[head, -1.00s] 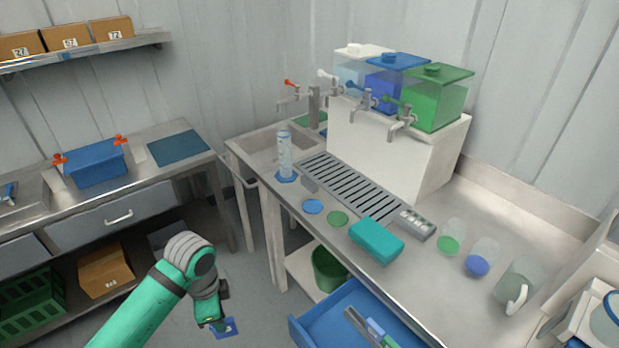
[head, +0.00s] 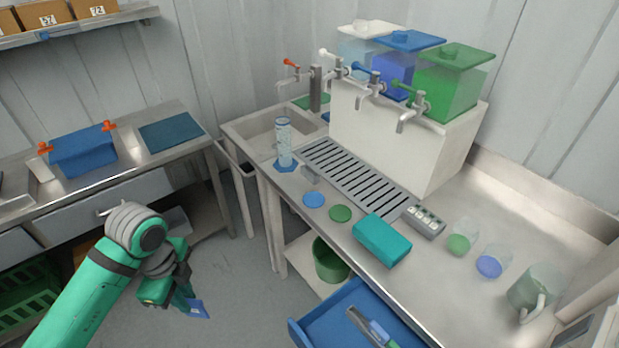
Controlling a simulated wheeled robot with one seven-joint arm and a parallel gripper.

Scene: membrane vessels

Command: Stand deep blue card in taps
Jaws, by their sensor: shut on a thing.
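The deep blue card (head: 197,309) is at the lower left of the head view, out over the floor. My gripper (head: 184,297) is shut on it, and the fingers hide part of the card. The taps stand on the right bench: a red-levered tap (head: 314,85) over the sink, and a white-levered tap (head: 338,69), a blue-levered tap (head: 373,84) and a green-levered tap (head: 410,112) on the front of the white block (head: 390,150). My gripper is well away from the taps, to the lower left.
A slotted drain grille (head: 350,176) lies below the taps. A measuring cylinder (head: 284,145), a teal block (head: 381,240) and several glass vessels stand on the bench. A blue drawer (head: 345,318) juts open below. Open floor lies between the benches.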

